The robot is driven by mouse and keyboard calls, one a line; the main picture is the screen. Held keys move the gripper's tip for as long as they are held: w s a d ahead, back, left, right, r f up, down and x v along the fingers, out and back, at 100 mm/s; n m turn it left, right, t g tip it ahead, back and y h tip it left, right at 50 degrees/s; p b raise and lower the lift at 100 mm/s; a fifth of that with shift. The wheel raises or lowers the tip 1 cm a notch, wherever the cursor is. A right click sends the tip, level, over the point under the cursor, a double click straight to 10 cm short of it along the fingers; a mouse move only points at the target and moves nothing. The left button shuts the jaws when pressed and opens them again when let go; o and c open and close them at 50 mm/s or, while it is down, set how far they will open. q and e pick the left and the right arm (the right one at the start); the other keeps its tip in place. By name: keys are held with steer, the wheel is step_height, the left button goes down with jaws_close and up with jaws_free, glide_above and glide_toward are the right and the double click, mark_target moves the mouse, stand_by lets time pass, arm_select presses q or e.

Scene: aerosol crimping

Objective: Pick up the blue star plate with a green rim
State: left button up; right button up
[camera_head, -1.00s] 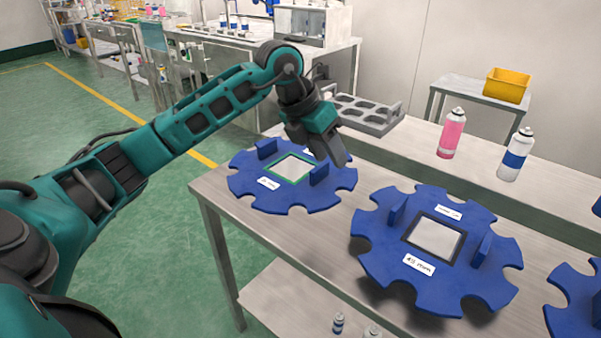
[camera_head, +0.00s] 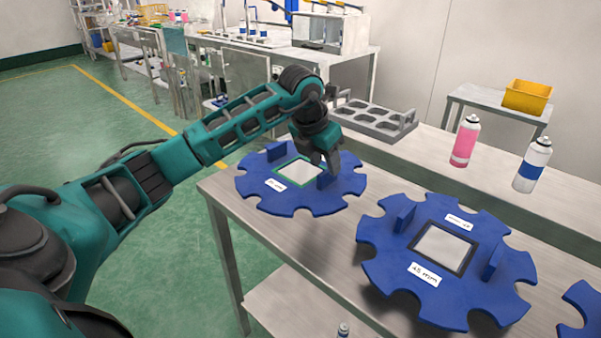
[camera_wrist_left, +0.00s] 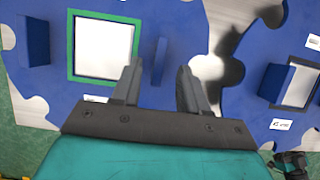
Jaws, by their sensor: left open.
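The blue star plate with a green rim (camera_head: 262,193) lies flat on the left part of the metal table. It has a square, green-edged window and two upright blue tabs. It also shows in the left wrist view (camera_wrist_left: 172,22). My left gripper (camera_head: 323,166) is just above its right side, close to the right tab. In the left wrist view, the open fingers (camera_wrist_left: 158,88) point at the plate, with that tab (camera_wrist_left: 160,58) seen between them near the left finger. Nothing is held. My right gripper is not in view.
A second blue star plate with a dark-rimmed window (camera_head: 385,255) lies to the right, and part of a third (camera_head: 582,318) shows at the right edge. A grey rack (camera_head: 372,119), a pink can (camera_head: 465,142) and a white-blue can (camera_head: 533,165) stand behind.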

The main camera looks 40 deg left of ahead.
mark_target(327, 170)
arm_select(q)
steer(key=x, duration=0.4)
steer(key=shift+f, duration=0.1)
steer(key=shift+c, duration=0.4)
jaws_close()
